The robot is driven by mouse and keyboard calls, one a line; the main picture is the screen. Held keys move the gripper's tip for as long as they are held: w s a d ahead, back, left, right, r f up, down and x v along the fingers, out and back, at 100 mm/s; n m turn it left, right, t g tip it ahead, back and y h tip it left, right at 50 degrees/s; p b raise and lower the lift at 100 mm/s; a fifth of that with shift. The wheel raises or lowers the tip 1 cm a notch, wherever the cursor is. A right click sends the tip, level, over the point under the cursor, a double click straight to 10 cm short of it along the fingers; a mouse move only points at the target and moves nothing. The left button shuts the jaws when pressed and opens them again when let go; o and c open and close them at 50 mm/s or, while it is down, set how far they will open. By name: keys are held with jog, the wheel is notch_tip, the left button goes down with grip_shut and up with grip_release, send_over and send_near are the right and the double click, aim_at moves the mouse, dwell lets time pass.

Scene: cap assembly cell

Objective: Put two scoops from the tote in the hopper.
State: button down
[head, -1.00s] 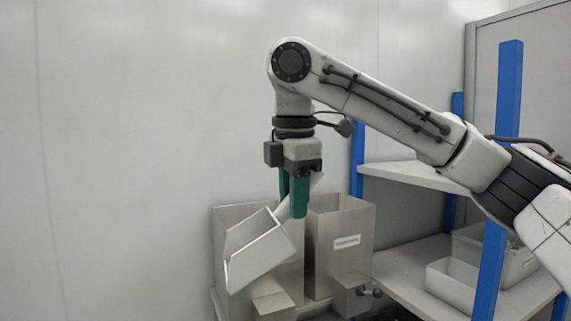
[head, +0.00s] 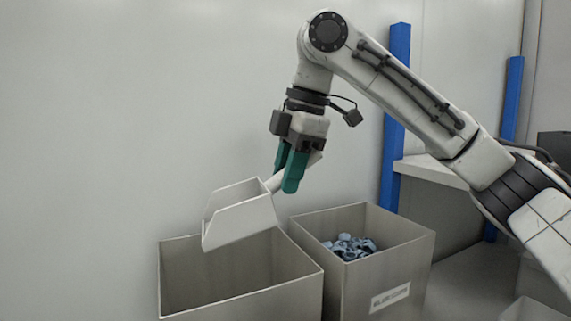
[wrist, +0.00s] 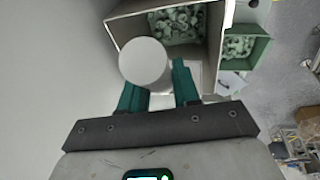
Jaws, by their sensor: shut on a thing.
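My gripper (head: 284,178) is shut on the handle of a pale scoop (head: 238,222). The scoop reaches left from the fingers, slightly tilted, above the rim of an open metal bin, the left hopper (head: 300,283). No caps show in the scoop, but its floor is hidden. The visible inner walls of the left hopper are bare; its bottom is out of sight. In the wrist view, the round white handle end (wrist: 143,63) is between the green fingers (wrist: 160,97). A green tote (wrist: 262,50) with pale caps lies beyond at the right.
A second metal hopper (head: 405,270) stands close on the right, holding blue caps (head: 350,247) and bearing a label that seems to start with "BLUE". Blue posts (head: 396,100) and a shelf (head: 430,172) stand behind it. Clear wall is at the left.

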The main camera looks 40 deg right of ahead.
jog(key=shift+w+d+f, duration=0.15)
jog(key=shift+d, duration=0.1)
jog(key=shift+s+d+f+t+y+b, duration=0.25)
jog(key=shift+d+f+t+y+b, duration=0.25)
jog(key=shift+y+b, duration=0.75)
jog(key=shift+s+d+f+t+y+b, duration=0.2)
jog(key=shift+d+f+t+y+b, duration=0.3)
jog(key=shift+b, duration=1.3)
jog(key=shift+a, duration=0.15)
